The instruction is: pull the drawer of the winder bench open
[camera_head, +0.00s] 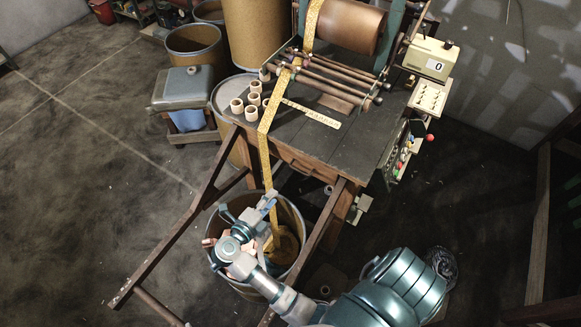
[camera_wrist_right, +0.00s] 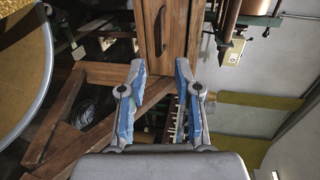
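The winder bench (camera_head: 352,140) has a dark top, and its wooden drawer front (camera_head: 318,170) sits close under the front edge, looking shut. In the right wrist view the drawer front (camera_wrist_right: 190,30) stands ahead of my fingers, with a dark bar handle (camera_wrist_right: 162,28) on it. My right gripper (camera_head: 248,205) is in front of the bench, over a bin. Its fingers (camera_wrist_right: 160,65) are spread with nothing between them, and the handle lies beyond the fingertips, roughly in line with the gap. They appear apart from it. My left gripper is not in view.
A round bin (camera_head: 292,215) with yellow tape (camera_head: 265,150) hanging into it stands below my right gripper. Wooden rails (camera_head: 165,245) reach out from the bench on both sides. Several small rings (camera_head: 252,100) and a ruler (camera_head: 312,114) lie on the top.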

